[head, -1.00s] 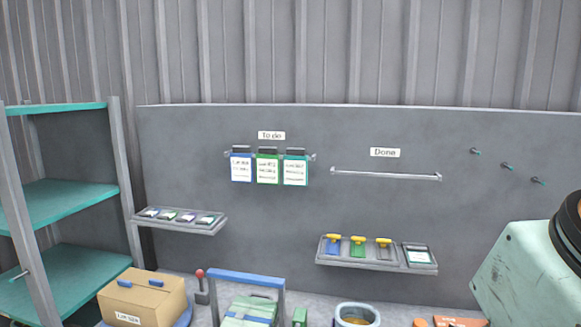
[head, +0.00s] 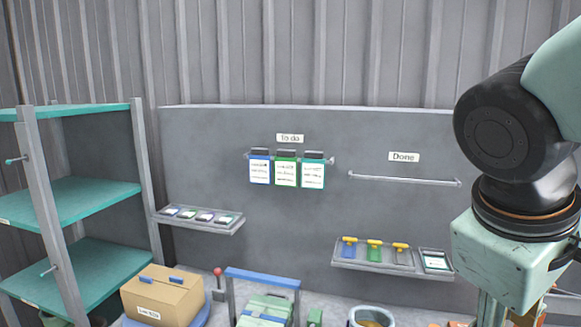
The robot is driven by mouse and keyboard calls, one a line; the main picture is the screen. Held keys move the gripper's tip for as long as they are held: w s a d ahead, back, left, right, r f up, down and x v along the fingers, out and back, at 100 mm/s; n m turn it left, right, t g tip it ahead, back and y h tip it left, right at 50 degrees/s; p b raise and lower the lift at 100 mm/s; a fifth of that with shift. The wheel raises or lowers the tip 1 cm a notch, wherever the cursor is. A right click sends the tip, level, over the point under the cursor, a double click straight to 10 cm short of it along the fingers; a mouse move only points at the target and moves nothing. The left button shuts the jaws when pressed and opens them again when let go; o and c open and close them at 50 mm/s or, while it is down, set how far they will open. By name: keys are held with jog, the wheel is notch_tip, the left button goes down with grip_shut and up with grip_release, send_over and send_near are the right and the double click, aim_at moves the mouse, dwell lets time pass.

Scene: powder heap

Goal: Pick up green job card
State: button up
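The green job card (head: 286,170) hangs on the "To do" rail on the grey wall panel. It is the middle one of three cards. A blue-edged card (head: 260,168) hangs to its left and a teal-edged card (head: 313,172) to its right, both close beside it. Black clips or holders show at the cards' tops. Part of my arm shows at the right edge, well to the right of the cards. My gripper is outside the view.
The empty "Done" rail (head: 404,180) is right of the cards. Below are a small shelf (head: 200,222) with several items and a tray (head: 390,266) with coloured-handled tools. Teal shelving (head: 75,200) stands left. A cardboard box (head: 163,296) sits low in front.

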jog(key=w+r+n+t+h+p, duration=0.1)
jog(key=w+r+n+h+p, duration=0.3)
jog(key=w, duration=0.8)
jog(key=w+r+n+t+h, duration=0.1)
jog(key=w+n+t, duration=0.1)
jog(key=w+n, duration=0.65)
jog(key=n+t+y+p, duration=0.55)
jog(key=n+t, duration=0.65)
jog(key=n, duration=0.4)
send_near(286, 152)
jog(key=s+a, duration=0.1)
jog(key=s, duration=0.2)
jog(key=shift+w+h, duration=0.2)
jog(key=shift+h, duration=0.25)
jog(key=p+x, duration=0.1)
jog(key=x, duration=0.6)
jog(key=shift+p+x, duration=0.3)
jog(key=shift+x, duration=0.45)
